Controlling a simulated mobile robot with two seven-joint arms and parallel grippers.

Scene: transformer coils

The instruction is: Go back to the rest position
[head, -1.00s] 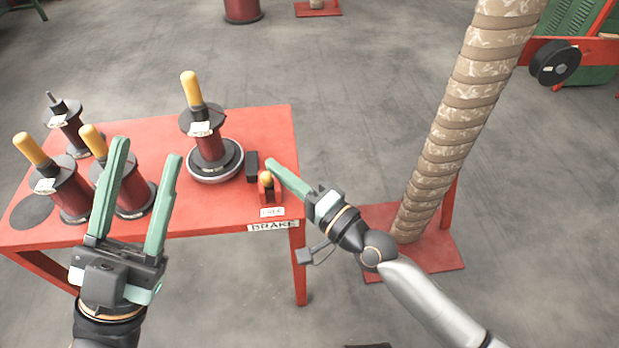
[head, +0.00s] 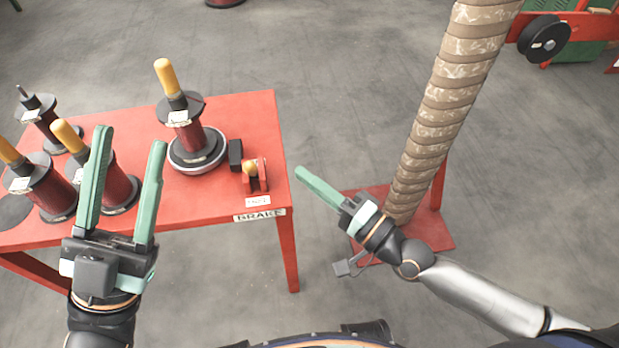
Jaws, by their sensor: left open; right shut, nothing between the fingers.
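My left gripper (head: 127,145) is open and empty. Its two green fingers point up in front of the left part of the red table (head: 215,205). My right gripper (head: 299,171) is shut with nothing in it. It is off the table's right edge, between the table and the wrapped column. A small red brake device (head: 262,178) with a yellow knob sits on the table near the right edge, apart from the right gripper. A coil with a yellow handle (head: 188,132) stands upright on a round grey base behind it.
Several dark red coils (head: 47,192) stand on the table's left side, partly behind my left gripper. A tall tan wrapped column (head: 440,105) stands on a red floor plate (head: 430,236) at right. A black spool (head: 544,39) is at upper right. Grey floor is clear between them.

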